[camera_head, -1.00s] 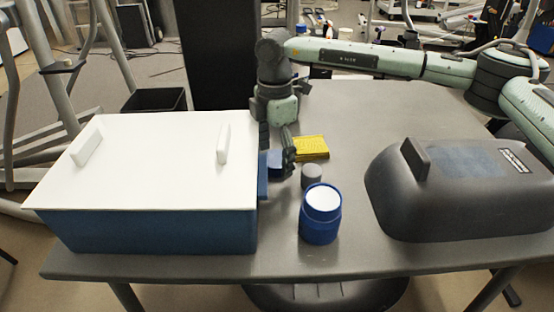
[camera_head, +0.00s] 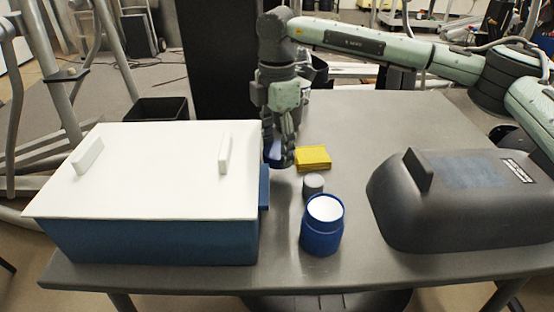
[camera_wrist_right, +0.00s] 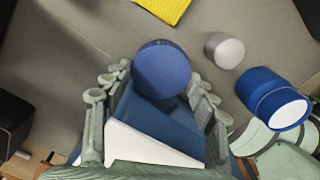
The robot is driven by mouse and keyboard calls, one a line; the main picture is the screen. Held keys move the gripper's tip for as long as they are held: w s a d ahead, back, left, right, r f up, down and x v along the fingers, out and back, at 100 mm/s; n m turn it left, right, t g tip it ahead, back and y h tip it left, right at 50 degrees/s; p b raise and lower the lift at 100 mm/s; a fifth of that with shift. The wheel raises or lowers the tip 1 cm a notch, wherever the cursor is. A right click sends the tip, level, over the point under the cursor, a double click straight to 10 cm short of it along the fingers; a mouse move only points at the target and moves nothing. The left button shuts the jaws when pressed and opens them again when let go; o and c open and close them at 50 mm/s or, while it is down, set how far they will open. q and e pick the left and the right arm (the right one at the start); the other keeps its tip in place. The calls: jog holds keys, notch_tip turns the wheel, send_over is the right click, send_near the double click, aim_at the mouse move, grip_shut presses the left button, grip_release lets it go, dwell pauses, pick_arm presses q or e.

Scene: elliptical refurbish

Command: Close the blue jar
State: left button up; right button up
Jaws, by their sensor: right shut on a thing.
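The blue jar (camera_head: 321,232) stands upright on the table near its front edge, with a white top face showing. It also shows at the right of the right wrist view (camera_wrist_right: 272,98). My right gripper (camera_head: 279,158) is shut on a round blue lid (camera_wrist_right: 162,68), which sits between its fingers in the right wrist view. In the head view the lid (camera_head: 275,150) is partly hidden by the fingers. Gripper and lid are apart from the jar, behind it and to its left. My left gripper is not in view.
A small grey cylinder (camera_head: 313,184) stands just behind the jar. A yellow block (camera_head: 313,157) lies farther back. A blue box with a white cover (camera_head: 150,170) fills the left, close to the gripper. A dark grey domed case (camera_head: 450,205) stands right. The table's back right is clear.

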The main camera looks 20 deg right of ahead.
aim_at(277, 151)
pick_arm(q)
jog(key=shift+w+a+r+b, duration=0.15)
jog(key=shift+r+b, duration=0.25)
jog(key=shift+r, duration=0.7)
pick_arm(e)
notch_tip(277, 151, up, 13)
jog(key=shift+s+f, duration=0.1)
